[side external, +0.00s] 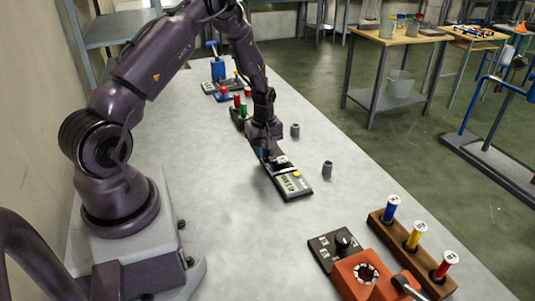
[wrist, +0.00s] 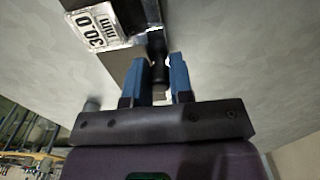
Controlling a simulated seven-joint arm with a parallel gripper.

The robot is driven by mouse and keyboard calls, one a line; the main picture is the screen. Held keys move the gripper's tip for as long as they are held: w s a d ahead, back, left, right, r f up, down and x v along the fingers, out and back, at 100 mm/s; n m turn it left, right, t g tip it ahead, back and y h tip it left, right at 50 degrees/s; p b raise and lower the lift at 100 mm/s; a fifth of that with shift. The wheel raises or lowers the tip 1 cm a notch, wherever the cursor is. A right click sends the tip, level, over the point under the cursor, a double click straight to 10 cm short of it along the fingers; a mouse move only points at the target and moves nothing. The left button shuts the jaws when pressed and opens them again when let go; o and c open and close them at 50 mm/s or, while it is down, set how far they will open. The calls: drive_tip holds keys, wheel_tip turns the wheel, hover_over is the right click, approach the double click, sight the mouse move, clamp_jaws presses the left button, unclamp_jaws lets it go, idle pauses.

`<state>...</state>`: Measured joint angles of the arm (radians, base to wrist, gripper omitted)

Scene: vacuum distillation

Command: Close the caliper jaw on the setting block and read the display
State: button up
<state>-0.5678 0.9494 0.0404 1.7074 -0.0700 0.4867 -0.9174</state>
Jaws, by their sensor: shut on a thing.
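The caliper (side external: 297,190) lies on the grey bench, a dark flat body with a pale display and a yellow button; its reading is too small to make out. A setting block with a white label (wrist: 97,27) reading 30.0 mm shows at the upper left of the wrist view, beside the dark metal of the caliper. My gripper (side external: 265,152) is low over the caliper's far end. In the wrist view its two blue fingers (wrist: 159,75) are shut on a dark upright knob (wrist: 158,68). Whether the jaw touches the block cannot be told.
Two small grey cylinders (side external: 295,130) (side external: 327,170) stand right of the caliper. A wooden rack (side external: 408,246) with coloured-capped plugs, an orange fixture (side external: 365,277) and a dark knob box (side external: 341,243) are at the front right. Coloured devices (side external: 219,70) stand at the back. Bench left of the caliper is clear.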

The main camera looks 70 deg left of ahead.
drive_tip(key=shift+w+d, duration=0.1)
drive_tip(key=shift+d, duration=0.9)
idle(0.3)
drive_tip(key=o, duration=0.8)
drive_tip(key=shift+a, duration=0.15)
drive_tip(key=shift+a, duration=0.1)
drive_tip(key=shift+r, duration=3.5)
